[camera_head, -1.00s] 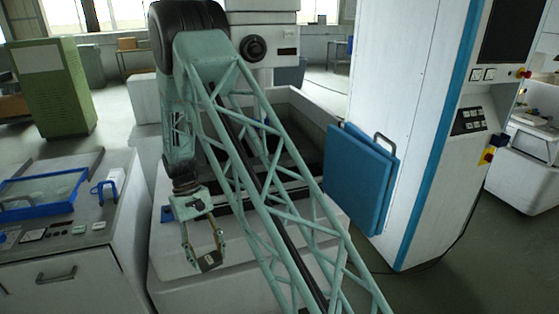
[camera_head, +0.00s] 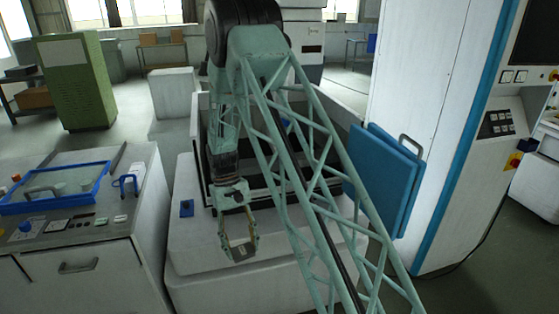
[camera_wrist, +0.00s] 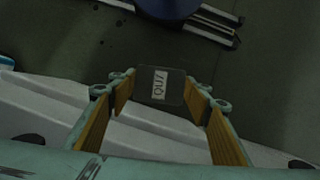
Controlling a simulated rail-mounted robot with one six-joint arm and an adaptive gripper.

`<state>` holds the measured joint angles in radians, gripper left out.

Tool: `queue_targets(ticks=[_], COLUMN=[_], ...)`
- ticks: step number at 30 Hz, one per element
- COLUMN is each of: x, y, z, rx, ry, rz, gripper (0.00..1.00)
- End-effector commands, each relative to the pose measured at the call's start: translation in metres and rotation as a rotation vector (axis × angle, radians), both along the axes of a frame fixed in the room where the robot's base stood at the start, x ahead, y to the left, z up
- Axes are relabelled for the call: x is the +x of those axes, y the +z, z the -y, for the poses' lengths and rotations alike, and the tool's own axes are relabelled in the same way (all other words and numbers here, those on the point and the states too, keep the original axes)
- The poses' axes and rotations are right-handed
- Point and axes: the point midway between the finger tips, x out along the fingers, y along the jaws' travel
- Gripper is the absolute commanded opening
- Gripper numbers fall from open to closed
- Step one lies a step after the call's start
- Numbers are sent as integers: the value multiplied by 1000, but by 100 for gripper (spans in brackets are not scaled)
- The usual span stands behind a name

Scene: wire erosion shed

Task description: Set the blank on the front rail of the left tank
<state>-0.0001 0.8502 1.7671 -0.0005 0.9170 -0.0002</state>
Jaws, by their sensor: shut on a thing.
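My gripper (camera_head: 240,248) hangs low in front of the white tank, pointing down. Its fingers are shut on the blank (camera_head: 242,252), a small dark block. In the wrist view the blank (camera_wrist: 174,88) sits between the fingertips (camera_wrist: 160,88), with a pale lettered label on its face. The open-topped tank (camera_head: 340,108) stands behind my arm, with a dark interior. A dark front rail (camera_head: 258,201) runs along its near side, partly hidden by my arm's lattice. The blank is apart from the rail, nearer the camera. No second tank is clearly visible.
A blue block (camera_head: 186,208) sits on the white ledge left of my gripper. A control cabinet (camera_head: 90,250) with a blue-framed tray stands at left. The wrist view shows dark floor beneath.

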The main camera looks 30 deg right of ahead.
Motion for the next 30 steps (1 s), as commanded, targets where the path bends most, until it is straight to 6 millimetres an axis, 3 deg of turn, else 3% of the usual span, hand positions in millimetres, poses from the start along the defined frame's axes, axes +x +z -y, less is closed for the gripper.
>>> queue_targets(ticks=[7, 14, 30], x=[6, 22, 83], y=[7, 26, 98], z=[8, 33, 134], rx=[0, 0, -1], ry=[39, 171, 695], rz=[1, 2, 2], gripper=[23, 23, 23])
